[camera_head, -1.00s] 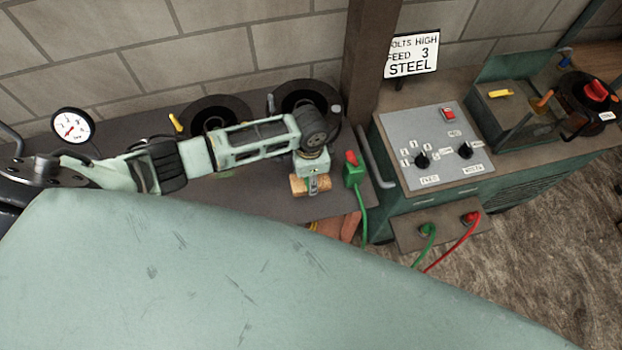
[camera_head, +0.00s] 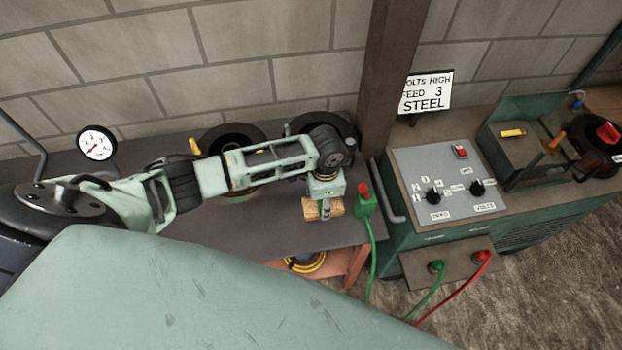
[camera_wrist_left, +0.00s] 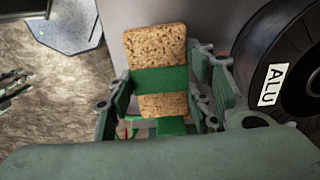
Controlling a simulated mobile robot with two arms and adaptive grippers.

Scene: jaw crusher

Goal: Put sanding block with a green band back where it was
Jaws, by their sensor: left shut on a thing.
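The sanding block (camera_head: 312,209) is a tan, cork-like block. In the left wrist view the block (camera_wrist_left: 157,45) shows its speckled face with a green band around it. My left gripper (camera_head: 324,207) is shut on it, and the fingers stand on both sides of the block at the band in the left wrist view. The block is near the front right part of the dark grey bench top (camera_head: 270,232). I cannot tell whether its underside touches the bench. My right gripper is in neither current view.
A green holder with a red top (camera_head: 365,200) and a green cable stands just right of the block. Dark spools (camera_head: 235,135) lie behind my left arm. A spool labelled ALU (camera_wrist_left: 290,75) is close by. The welder panel (camera_head: 445,185) is farther right.

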